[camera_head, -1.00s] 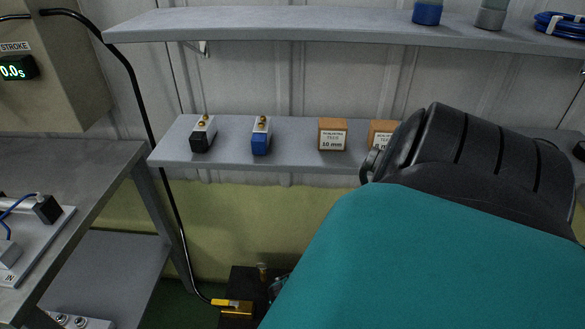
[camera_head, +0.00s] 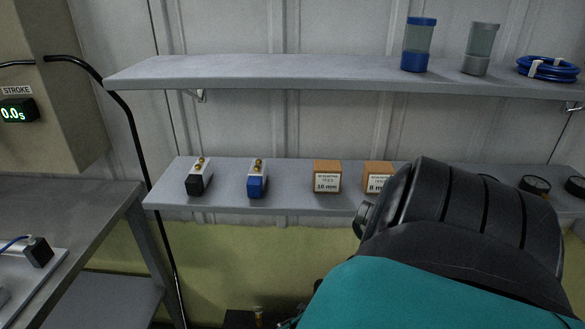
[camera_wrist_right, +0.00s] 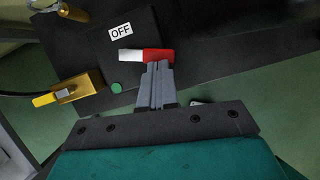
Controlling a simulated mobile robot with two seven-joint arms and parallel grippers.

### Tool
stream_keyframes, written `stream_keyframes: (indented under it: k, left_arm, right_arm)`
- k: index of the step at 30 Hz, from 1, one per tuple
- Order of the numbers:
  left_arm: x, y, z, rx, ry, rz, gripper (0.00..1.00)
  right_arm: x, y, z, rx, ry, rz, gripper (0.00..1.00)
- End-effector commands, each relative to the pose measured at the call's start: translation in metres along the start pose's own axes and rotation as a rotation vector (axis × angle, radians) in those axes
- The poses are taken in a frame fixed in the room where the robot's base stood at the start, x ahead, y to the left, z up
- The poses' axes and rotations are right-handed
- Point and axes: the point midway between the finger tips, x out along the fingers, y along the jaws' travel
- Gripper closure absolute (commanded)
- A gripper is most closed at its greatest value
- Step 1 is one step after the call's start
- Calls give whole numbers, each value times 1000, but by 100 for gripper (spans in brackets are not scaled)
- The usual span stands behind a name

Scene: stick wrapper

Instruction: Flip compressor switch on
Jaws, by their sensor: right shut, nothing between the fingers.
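In the right wrist view, the compressor's black switch box (camera_wrist_right: 97,50) carries a white label reading OFF (camera_wrist_right: 121,31). Below the label is a red and white rocker switch (camera_wrist_right: 157,55), white on its left and red on its right. A small green round button or lamp (camera_wrist_right: 116,88) sits lower left of it. My right gripper (camera_wrist_right: 157,66) is shut and empty, its tips at the red part; whether they touch it I cannot tell. In the head view only a dark top part of the compressor (camera_head: 240,319) shows at the bottom edge. My left gripper is not in view.
A brass fitting with a yellow lever (camera_wrist_right: 70,91) and black hose sits left of the switch box. In the head view, a lower shelf (camera_head: 225,197) holds valves and boxes, an upper shelf (camera_head: 300,72) holds cups, and a workbench (camera_head: 85,215) stands at left.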

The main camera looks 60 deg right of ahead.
Motion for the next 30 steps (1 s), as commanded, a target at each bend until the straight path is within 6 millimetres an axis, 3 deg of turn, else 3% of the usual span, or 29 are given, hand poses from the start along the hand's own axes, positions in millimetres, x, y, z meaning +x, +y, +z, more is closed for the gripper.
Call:
stream_keyframes:
  k: [30]
  left_arm:
    - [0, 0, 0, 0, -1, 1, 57]
  right_arm:
    - [2, -3, 3, -69, -1, 26, 100]
